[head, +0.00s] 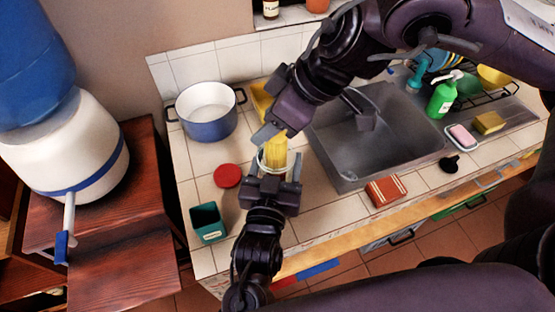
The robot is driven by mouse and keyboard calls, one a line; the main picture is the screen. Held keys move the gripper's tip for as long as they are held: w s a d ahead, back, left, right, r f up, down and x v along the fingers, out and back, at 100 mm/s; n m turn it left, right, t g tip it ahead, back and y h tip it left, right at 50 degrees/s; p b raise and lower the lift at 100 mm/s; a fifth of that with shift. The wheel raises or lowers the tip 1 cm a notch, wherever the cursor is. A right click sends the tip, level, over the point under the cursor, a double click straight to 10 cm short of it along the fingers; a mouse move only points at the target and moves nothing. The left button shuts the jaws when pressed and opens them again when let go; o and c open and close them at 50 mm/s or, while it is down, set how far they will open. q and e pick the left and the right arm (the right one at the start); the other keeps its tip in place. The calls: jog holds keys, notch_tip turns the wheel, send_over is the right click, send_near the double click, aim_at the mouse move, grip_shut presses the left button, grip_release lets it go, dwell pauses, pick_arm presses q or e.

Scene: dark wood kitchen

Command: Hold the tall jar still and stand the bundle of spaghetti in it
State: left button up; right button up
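The tall jar (261,161) is clear glass and stands on the tiled counter at the front left, largely hidden by my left gripper. My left gripper (273,166) has its fingers on either side of the jar and looks shut on it. The bundle of spaghetti (276,152) is yellow and roughly upright. Its lower part shows within the jar's rim; its bottom end is hidden. My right gripper (274,133) is at the bundle's upper end, directly above the jar, and appears shut on it. Its fingertips partly cover the bundle.
A red round lid (228,176) and a teal square container (208,222) are left of the jar. A blue-and-white pot (208,118) stands behind. A yellow item (262,100) lies behind my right gripper.

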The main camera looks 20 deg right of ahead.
jog(key=shift+o, duration=1)
jog(key=v, duration=1.2)
pick_arm(q)
jog(key=o, duration=1.2)
jog(key=shift+c, duration=0.2)
jog(key=v, duration=1.2)
